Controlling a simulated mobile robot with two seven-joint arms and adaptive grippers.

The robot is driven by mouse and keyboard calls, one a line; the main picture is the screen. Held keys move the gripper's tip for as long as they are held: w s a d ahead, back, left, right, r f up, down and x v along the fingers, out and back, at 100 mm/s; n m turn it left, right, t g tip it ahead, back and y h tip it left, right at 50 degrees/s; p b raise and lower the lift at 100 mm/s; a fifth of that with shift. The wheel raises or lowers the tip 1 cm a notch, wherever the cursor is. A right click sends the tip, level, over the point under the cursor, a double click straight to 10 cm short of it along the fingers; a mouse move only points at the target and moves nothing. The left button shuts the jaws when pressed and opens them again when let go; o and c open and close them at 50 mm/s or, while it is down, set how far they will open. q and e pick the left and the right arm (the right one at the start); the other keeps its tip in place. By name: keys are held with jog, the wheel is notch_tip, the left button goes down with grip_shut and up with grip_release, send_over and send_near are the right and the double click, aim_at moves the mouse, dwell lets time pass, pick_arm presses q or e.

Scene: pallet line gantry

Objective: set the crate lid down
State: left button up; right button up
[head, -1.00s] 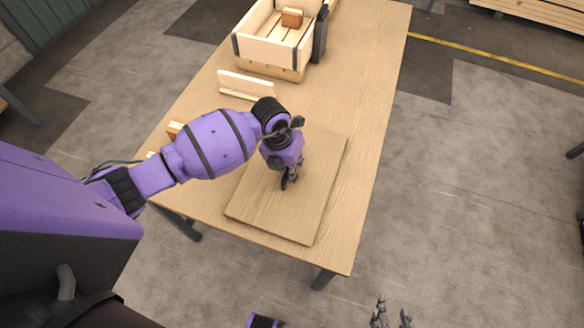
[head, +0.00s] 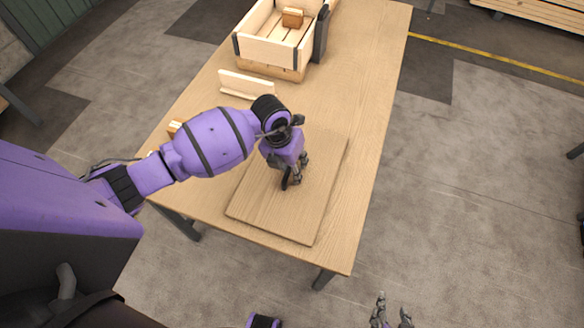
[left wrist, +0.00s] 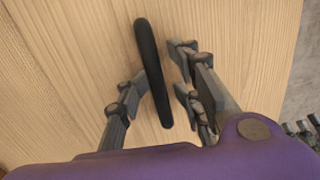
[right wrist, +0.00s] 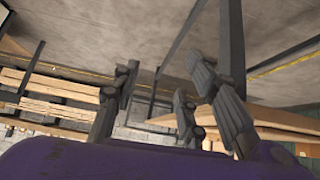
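The crate lid (head: 318,210) is a flat wooden board lying on the near end of the wooden table (head: 371,110). Its black bar handle (left wrist: 150,65) stands near the lid's middle and also shows in the head view (head: 285,181). My left gripper (head: 295,178) is at the handle, fingers open on both sides in the left wrist view (left wrist: 160,85); the left finger is close to the bar, and contact there is unclear. My right gripper (head: 391,308) is open and empty, off the table's near end; its spread fingers show in the right wrist view (right wrist: 160,90).
An open wooden crate (head: 262,51) with a small wooden block (head: 292,17) inside stands at the table's far end. The table's right side is clear.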

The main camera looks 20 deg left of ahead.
pick_arm(q)
notch_tip(320, 180, up, 11)
jog(key=a, duration=0.2)
jog(key=shift+s+p, duration=0.4)
jog(key=shift+d, duration=0.1)
